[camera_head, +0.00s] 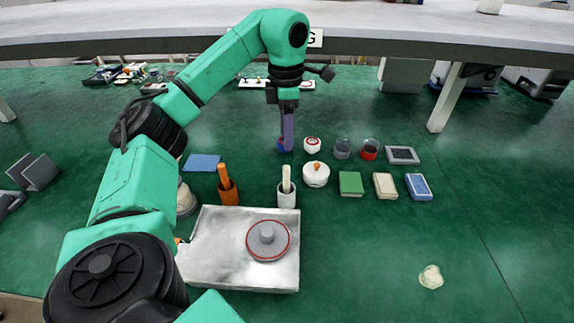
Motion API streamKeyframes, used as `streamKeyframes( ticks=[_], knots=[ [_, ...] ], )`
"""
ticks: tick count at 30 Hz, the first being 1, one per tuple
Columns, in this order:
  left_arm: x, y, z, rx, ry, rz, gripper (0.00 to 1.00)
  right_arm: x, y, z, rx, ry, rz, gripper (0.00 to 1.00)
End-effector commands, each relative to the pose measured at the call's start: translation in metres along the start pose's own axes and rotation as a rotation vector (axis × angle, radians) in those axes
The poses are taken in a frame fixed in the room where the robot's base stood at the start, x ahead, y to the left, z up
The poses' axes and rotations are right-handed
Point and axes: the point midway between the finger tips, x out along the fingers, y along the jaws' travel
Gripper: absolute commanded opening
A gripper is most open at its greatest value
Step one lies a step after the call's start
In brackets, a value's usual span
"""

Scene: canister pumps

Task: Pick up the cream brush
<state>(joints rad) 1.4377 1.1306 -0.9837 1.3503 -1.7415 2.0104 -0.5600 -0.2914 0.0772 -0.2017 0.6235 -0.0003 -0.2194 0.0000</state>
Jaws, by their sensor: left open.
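The cream brush (286,180) stands upright in a pale round cup (287,197) at the back right corner of a silver tray. My left gripper (286,147) points down a little behind the brush in the picture, apart from it. Its jaws are open, though seen edge-on, and a purple-blue part shows at the fingers. My right gripper is out of view.
An orange brush (223,177) in an orange cup stands to the left. The silver tray (215,270) holds a grey round disc (268,240). A white lidded pot (316,174) and small boxes (351,184) stand to the right. The green surface at the front right is mostly clear.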

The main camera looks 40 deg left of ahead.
Motion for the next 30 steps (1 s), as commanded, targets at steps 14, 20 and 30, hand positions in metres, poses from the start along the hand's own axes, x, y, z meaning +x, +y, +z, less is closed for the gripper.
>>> streamKeyframes(
  ticks=[14, 20, 30],
  knots=[
    [0.095, -0.005, -0.002, -0.001, 0.005, -0.003, 0.61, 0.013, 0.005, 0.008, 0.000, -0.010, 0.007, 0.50],
    [0.120, -0.005, -0.001, 0.000, 0.000, -0.001, 0.61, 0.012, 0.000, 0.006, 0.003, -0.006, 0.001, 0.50],
    [0.120, -0.005, 0.000, 0.000, 0.000, 0.000, 0.00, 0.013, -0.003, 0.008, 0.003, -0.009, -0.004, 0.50]
  ],
)
